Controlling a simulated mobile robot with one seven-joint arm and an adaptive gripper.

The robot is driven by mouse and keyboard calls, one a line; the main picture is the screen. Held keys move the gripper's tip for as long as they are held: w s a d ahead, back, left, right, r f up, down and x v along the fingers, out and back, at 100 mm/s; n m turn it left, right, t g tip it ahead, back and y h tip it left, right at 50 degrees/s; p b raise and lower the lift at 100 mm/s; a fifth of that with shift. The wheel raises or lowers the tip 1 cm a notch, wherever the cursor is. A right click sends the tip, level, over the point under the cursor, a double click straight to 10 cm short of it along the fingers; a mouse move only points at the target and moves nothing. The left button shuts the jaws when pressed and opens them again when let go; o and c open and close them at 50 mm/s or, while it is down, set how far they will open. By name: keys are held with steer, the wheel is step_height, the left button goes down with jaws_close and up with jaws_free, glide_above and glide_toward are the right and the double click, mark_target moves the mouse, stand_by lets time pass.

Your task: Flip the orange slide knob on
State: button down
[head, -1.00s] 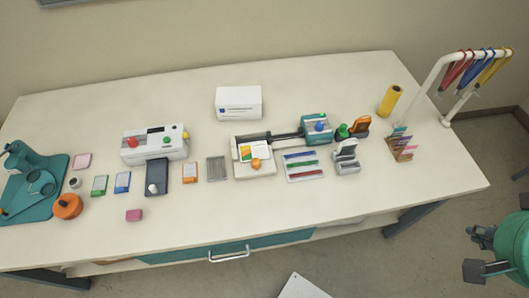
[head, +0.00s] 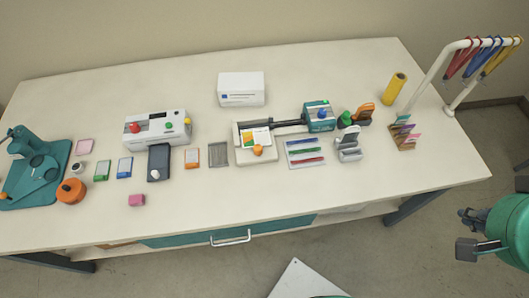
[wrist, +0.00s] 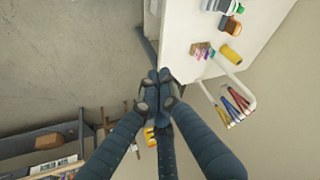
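A small orange knob (head: 257,151) shows in the head view, at the front of a white base (head: 243,157) with a colourful card on it. It is too small to tell its slide position. A white machine (head: 157,118) to its left has a red knob (head: 134,127), a green knob (head: 169,125) and a yellow knob (head: 187,121). My gripper (wrist: 157,88) is off the table's right end, over the floor and far from these knobs. Its dark fingers crowd together in the wrist view, and I see nothing held. Whether the tips touch is unclear.
An orange round object (head: 71,191) lies at far left. A white box (head: 241,89) stands at the back.

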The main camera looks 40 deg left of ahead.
mark_target(258, 149)
steer(key=w+a+f+m+g+y, duration=0.1)
steer(key=a+f+m+y, duration=0.25)
steer(key=a, duration=0.55)
steer(key=w+a+f+m+g+y, duration=0.1)
steer(key=w+a+f+m+y, duration=0.2)
steer(key=a, duration=0.7)
steer(key=a+f+m+g+y, duration=0.1)
steer(key=a+f+m+y, duration=0.15)
steer(key=a+f, duration=0.45)
steer(key=s+a+f+m+h, duration=0.1)
steer(key=a+f+m, duration=1.1)
steer(key=f, duration=0.2)
steer(key=shift+s+f, duration=0.15)
steer(key=shift+s, duration=0.2)
steer(key=b+x, duration=0.1)
steer(key=x, duration=0.2)
steer(key=b+x, duration=0.1)
steer(key=x, duration=0.3)
steer(key=b+x, duration=0.1)
steer(key=x, duration=0.3)
steer(key=shift+w+a+r+b, duration=0.15)
steer(key=shift+a+r+b, duration=0.15)
steer(key=shift+a+b, duration=0.05)
steer(key=shift+w+a, duration=0.2)
steer(key=shift+a, duration=0.4)
steer(key=shift+w+a, duration=0.2)
steer(key=shift+a, duration=0.4)
steer(key=shift+r, duration=0.1)
